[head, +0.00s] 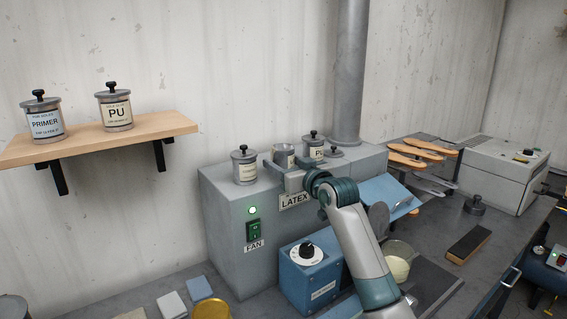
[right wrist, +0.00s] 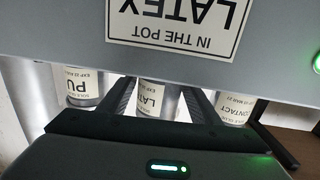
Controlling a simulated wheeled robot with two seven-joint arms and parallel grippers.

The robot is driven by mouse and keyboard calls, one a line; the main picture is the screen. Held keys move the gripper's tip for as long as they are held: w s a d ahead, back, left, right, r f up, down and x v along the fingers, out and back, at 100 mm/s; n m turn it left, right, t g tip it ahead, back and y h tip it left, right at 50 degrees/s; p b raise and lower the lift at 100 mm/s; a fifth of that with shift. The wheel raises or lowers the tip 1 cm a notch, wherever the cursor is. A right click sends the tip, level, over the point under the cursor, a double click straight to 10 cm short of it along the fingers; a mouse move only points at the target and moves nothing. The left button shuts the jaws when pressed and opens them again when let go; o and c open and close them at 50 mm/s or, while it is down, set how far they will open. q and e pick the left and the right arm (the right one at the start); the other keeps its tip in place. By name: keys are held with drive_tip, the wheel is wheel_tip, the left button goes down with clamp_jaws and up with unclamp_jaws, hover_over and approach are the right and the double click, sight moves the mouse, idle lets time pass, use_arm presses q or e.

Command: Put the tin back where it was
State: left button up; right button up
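The latex tin (head: 284,157) is on top of the grey fan box (head: 222,210), between the contact tin (head: 244,167) and a PU tin (head: 316,149). No knobbed lid shows on it. My right gripper (head: 285,168) is at the tin from the front, with one finger on each side. In the right wrist view the fingers (right wrist: 160,100) flank the latex tin (right wrist: 155,97) and appear to meet its sides. The tin looks upright; its base is hidden behind the box edge. My left gripper is not in view.
A wall shelf (head: 90,142) at left holds a primer tin (head: 42,118) and another PU tin (head: 115,110), with bare board at its right end. A blue unit (head: 306,278) stands before the fan box.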

drive_tip(key=shift+o, duration=0.2)
drive_tip(key=shift+r, duration=0.15)
drive_tip(key=shift+b+v, duration=0.3)
drive_tip(key=shift+v, duration=0.5)
drive_tip(key=b+v, duration=0.3)
drive_tip(key=v, duration=0.7)
drive_tip(key=shift+s, duration=0.2)
drive_tip(key=shift+d, duration=0.1)
idle(0.5)
